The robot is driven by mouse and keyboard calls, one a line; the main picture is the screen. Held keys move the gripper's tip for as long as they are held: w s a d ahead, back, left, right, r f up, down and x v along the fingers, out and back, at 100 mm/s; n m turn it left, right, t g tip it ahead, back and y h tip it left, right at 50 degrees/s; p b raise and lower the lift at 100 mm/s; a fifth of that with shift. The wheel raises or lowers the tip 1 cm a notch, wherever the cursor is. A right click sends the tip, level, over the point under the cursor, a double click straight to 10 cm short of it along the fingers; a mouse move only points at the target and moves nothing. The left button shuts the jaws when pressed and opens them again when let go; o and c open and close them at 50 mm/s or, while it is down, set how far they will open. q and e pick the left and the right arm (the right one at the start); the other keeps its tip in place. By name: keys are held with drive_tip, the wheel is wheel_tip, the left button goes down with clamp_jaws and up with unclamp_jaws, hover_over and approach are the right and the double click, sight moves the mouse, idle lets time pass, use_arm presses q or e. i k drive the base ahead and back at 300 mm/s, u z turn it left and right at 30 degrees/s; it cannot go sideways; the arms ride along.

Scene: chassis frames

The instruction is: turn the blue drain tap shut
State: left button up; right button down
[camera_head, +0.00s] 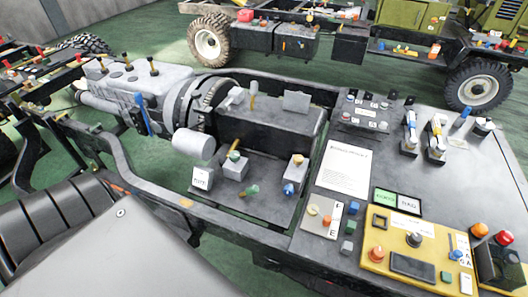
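Several blue parts show, and I cannot tell for certain which is the drain tap. A small blue knob (289,189) sits low at the front of a grey block on the dark plate inside the chassis frame, below an orange knob. A longer blue handle (143,115) stands steeply upright, slightly tilted, at the side of the grey engine block (125,80). Whether either is open or shut is too small to tell. Neither of my grippers is in view, and nothing touches these blue parts.
A green-handled part (250,191) and a yellow lever (234,146) are near the blue knob. The black frame rail (225,223) runs in front. A dark bench (330,240) with controls fills the right; a ribbed seat (55,215) is lower left.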

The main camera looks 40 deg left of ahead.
sight(288, 190)
drive_tip(key=z, duration=0.85)
drive_tip(key=k, duration=1.1)
drive_tip(key=u, duration=0.1)
